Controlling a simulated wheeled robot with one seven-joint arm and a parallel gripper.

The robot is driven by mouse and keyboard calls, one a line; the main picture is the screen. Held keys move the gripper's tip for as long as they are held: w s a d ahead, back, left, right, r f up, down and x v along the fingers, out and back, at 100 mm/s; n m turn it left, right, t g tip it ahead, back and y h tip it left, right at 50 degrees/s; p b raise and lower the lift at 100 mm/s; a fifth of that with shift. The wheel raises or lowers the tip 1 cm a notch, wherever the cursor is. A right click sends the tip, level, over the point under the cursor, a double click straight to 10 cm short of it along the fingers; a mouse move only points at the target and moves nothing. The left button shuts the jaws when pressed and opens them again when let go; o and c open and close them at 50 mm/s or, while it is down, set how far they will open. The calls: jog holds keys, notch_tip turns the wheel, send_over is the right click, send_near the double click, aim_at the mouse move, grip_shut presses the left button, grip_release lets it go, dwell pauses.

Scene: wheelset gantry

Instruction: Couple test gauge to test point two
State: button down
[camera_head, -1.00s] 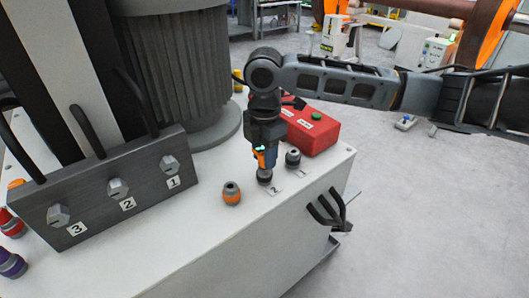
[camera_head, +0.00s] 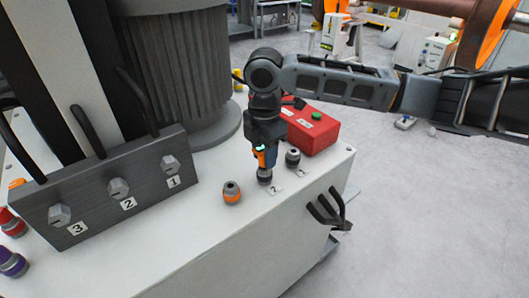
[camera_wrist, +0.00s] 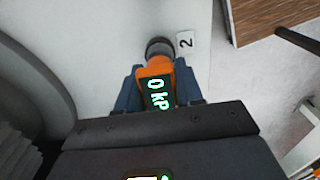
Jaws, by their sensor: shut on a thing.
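My gripper (camera_head: 265,149) is shut on the test gauge (camera_head: 260,157), which is orange with a dark display. In the wrist view the gauge (camera_wrist: 155,88) lies between my two blue-grey fingers, and its lit display reads "0 kP", the rest cut off. Test point two (camera_head: 265,177) is a dark round fitting on the white top, beside its "2" label (camera_head: 276,189). It also shows in the wrist view (camera_wrist: 159,46), just past the gauge's end. The gauge is upright right over it; whether they are joined or only touching I cannot tell.
Test point one (camera_head: 293,157) stands close to the right, with a red box (camera_head: 312,130) behind it. An orange-banded fitting (camera_head: 232,192) stands to the left. A dark block (camera_head: 115,195) with numbered hex fittings is further left. The front of the white top is clear.

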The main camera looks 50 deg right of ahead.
jog(key=shift+f+b, duration=0.3)
jog(key=shift+f, duration=0.2)
jog(key=c, duration=0.6)
grip_release()
jog(key=shift+c, duration=0.2)
jog(key=shift+r, duration=3.9)
